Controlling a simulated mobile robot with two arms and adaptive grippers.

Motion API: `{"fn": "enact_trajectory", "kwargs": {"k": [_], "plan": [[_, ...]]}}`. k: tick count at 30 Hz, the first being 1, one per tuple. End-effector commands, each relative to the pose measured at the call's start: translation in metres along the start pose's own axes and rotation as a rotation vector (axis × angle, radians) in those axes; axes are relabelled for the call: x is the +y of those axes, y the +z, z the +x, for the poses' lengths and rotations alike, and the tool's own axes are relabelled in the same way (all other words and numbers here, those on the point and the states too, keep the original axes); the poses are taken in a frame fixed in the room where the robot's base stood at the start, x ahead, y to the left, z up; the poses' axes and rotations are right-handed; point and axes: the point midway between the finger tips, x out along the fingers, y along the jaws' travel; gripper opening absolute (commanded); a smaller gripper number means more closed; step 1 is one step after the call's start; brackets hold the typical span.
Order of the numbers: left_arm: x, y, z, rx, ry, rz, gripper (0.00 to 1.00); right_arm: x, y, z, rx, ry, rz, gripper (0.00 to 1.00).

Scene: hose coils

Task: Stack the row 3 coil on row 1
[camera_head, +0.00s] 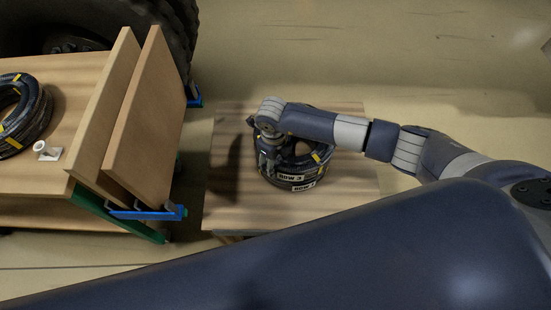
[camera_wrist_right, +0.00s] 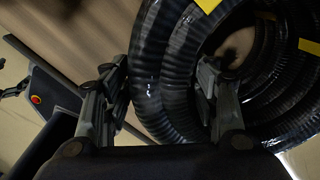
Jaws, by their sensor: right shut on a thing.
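The row 3 coil (camera_head: 297,177), black hose with yellow bands, is over the small wooden platform at the middle right. A second pale label shows just below its "ROW 3" label, on what looks like another coil (camera_head: 303,187) under it; I cannot read that label surely or see whether the two touch. My right gripper (camera_head: 268,158) points down at the coil's left side. In the right wrist view its fingers (camera_wrist_right: 163,100) straddle the hose wall of the coil (camera_wrist_right: 170,70), one outside and one in the centre hole. My left gripper is not in view.
The wooden platform (camera_head: 235,200) has bare room around the coils. At left, a wooden table (camera_head: 75,90) carries another black coil (camera_head: 42,118) and a small white fitting (camera_head: 48,151). Upright boards (camera_head: 150,120) with blue brackets stand between. A big tyre (camera_head: 170,20) is behind.

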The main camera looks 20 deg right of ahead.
Motion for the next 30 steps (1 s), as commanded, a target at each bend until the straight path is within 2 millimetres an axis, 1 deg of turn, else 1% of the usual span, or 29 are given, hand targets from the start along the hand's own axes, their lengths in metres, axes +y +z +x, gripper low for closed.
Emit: {"fn": "enact_trajectory", "kwargs": {"k": [30], "plan": [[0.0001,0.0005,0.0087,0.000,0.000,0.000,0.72,-0.0008,0.0022,0.0080,-0.005,-0.003,0.000,0.00]]}}
